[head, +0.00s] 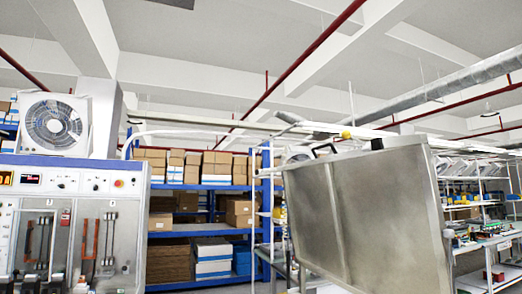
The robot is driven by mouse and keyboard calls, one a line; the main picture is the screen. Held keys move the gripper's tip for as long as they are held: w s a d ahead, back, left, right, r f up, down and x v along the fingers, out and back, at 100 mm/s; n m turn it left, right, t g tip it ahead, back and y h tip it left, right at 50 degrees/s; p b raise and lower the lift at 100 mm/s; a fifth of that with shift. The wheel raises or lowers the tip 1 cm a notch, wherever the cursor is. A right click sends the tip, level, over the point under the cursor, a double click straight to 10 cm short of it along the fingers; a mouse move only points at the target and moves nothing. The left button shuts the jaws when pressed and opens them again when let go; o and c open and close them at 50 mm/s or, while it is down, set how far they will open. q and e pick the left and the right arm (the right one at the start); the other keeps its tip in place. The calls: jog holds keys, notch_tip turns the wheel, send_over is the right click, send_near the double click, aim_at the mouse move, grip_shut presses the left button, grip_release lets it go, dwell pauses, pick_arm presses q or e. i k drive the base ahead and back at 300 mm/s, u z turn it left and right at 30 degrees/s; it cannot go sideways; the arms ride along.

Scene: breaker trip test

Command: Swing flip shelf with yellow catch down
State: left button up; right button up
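A large grey metal panel (365,215), which looks like the flip shelf, stands raised and slightly tilted at the centre right. A small yellow piece (346,135), which looks like the catch, shows at its top edge. A black curved handle (323,147) and a small black piece (377,144) also sit along the top edge. The panel hides what lies behind it and its lower end runs out of the picture. Neither of my grippers shows.
A test cabinet (75,185) with switches, a small display and a red button stands at the left, with a fan unit (54,125) on top. Blue racks of boxes (215,168) stand behind. A workbench (490,245) with parts is at the right.

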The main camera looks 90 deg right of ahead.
aim_at(370, 219)
jog(key=z, duration=4.25)
